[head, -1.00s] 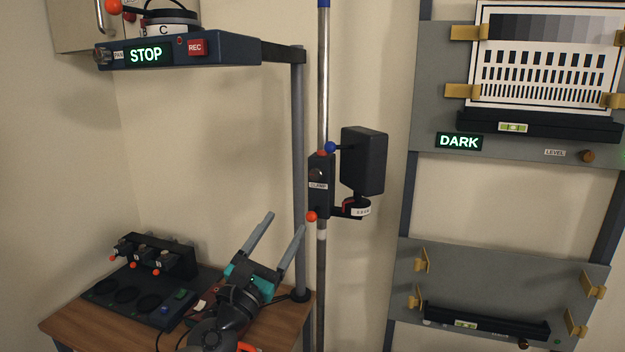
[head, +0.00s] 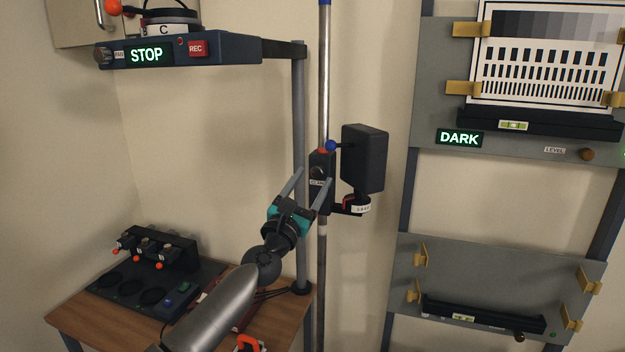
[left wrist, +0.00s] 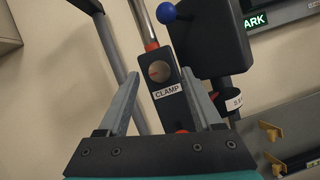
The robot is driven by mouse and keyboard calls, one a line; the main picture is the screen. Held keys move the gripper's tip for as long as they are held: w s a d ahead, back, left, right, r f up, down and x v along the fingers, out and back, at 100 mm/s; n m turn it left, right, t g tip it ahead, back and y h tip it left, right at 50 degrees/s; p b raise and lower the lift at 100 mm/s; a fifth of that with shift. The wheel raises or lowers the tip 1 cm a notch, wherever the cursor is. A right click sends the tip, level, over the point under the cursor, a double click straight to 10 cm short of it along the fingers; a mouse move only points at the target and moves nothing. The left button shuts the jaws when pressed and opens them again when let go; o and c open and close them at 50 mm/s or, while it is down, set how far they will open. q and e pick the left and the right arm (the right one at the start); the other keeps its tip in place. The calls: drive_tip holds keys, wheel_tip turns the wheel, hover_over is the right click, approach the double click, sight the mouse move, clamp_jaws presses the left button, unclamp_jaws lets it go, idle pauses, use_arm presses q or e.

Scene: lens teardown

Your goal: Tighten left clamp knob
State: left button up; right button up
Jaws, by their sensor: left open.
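The black clamp block (head: 327,200) sits on the vertical metal pole (head: 323,90) in the head view. Its dark round knob (head: 317,172) is on the front face, above the CLAMP label. In the left wrist view the knob (left wrist: 158,72) shows as a brownish disc between my fingers and beyond their tips. My left gripper (head: 313,177) is open and empty, with its fingers pointing up toward the clamp. One finger overlaps the lower part of the clamp in the head view. I cannot tell whether it touches. My right gripper is not in view.
A black box (head: 364,160) is mounted right of the clamp, near a blue ball (head: 331,145). A grey post (head: 300,120) stands close on the left, carrying the STOP shelf (head: 190,52). A wooden table (head: 85,312) with a black device is below.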

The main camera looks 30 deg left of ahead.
use_arm(q)
drive_tip(key=shift+w+r, duration=0.2)
drive_tip(key=shift+w, duration=0.25)
drive_tip(key=shift+c, duration=0.3)
clamp_jaws()
